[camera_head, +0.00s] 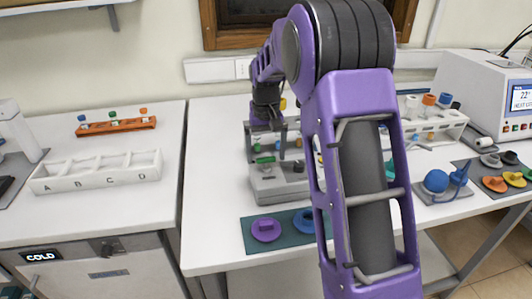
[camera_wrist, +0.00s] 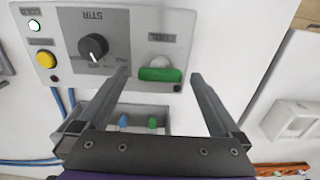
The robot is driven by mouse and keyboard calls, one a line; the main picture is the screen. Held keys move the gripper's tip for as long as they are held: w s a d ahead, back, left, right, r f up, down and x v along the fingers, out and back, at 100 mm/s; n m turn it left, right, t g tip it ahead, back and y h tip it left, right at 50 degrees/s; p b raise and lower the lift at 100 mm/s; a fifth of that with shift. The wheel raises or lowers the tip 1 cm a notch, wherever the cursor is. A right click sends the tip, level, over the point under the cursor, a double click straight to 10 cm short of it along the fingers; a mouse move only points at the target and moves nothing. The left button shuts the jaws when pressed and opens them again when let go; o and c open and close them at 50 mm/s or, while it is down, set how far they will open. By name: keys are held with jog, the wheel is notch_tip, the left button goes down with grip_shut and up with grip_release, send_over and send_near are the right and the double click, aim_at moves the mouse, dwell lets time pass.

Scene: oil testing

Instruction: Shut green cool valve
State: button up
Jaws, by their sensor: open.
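The green valve handle (camera_wrist: 160,74) lies crosswise on the front of a grey panel (camera_wrist: 75,20) in the wrist view, below a pale round fitting and a small label. It also shows as a small green bar in the head view (camera_head: 265,160). My gripper (camera_wrist: 160,77) is open, with its fingers on either side of the handle in the picture and a gap on each side. Whether the fingertips reach the handle's depth is unclear. In the head view my gripper (camera_head: 268,150) points down over the grey unit (camera_head: 270,190).
A black STIR knob (camera_wrist: 93,47) and a yellow button (camera_wrist: 46,60) sit beside the handle. Tubes with blue and green caps (camera_wrist: 152,122) stand nearby. A teal mat (camera_head: 250,243) with a purple disc lies in front. My arm hides much of the table's middle.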

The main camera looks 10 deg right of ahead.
aim_at(266, 158)
notch_tip(266, 158, up, 17)
jog(key=shift+r, duration=0.2)
dwell(0.4)
